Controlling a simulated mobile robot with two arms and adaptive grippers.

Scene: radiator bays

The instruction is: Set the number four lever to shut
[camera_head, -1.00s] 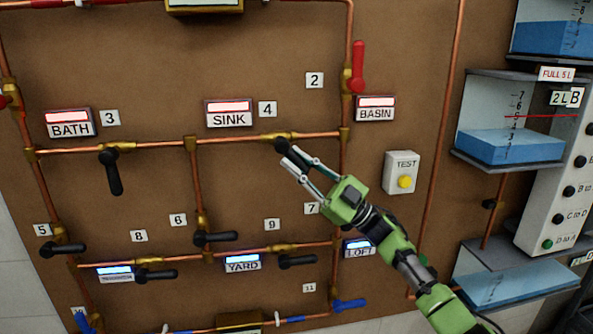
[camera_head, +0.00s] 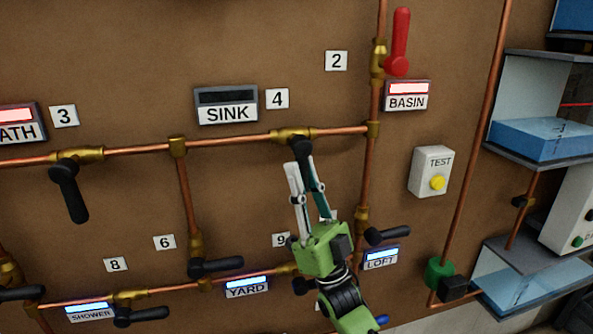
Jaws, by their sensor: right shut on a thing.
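The number four lever (camera_head: 301,148) is a black handle on a brass valve in the horizontal copper pipe, below the number 4 tag (camera_head: 277,98). Its hub shows, and the handle runs down from it, slightly right, across the pipe line. My right gripper (camera_head: 304,172) comes up from below and is shut on this handle, with a finger on each side. The fingers hide part of the handle. The SINK indicator (camera_head: 227,97) left of the tag is dark. My left gripper is not in view.
Number three lever (camera_head: 69,190) hangs down at left. A red lever (camera_head: 400,42) points up by the lit BASIN sign (camera_head: 407,95). A black lever (camera_head: 387,235) sits right of my gripper, above the LOFT sign (camera_head: 381,257). A TEST box (camera_head: 431,171) stands further right.

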